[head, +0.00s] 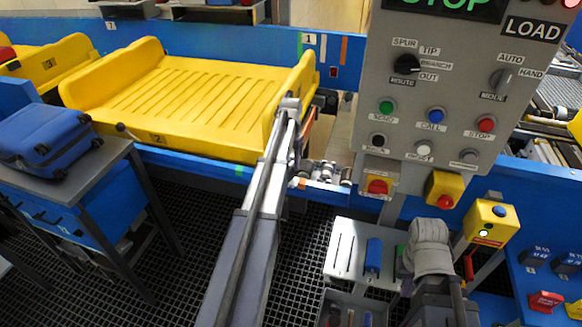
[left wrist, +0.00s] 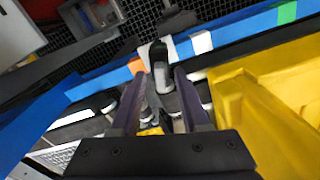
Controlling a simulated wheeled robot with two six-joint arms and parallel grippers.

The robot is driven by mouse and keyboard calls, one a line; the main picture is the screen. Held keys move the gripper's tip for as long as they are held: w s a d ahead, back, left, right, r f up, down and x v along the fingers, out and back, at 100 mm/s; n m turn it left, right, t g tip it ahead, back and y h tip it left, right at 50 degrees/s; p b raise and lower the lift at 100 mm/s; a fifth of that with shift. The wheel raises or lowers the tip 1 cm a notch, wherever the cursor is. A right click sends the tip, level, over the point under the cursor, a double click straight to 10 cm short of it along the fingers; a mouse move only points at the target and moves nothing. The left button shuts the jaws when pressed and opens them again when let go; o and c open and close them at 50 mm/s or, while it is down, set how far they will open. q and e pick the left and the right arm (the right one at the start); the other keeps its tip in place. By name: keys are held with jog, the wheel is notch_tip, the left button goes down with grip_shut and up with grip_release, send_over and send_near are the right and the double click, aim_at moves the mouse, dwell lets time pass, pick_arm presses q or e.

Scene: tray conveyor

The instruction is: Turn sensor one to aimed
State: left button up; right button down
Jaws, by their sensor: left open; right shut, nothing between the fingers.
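A small grey and black upright device (left wrist: 161,78), which looks like the sensor, stands by the blue rail (left wrist: 105,82) near its orange and white marks in the left wrist view. I see no number on it and cannot tell its aim. My left gripper (left wrist: 158,68) is open, with one dark finger on each side of it; I cannot tell if they touch it. In the head view my left arm reaches over the near rail and hides this device. My right gripper (head: 430,250) is shut and empty, beside the small work table; its fingertips are hard to make out.
A yellow tray (head: 190,95) lies on the conveyor left of my left arm. The grey control panel (head: 450,100) stands to the right. A blue case (head: 45,135) lies on a side table at left. The small work table (head: 345,250) is at lower right.

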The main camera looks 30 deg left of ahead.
pick_arm(q)
jog(key=shift+c, duration=0.2)
grip_shut()
dwell(0.5)
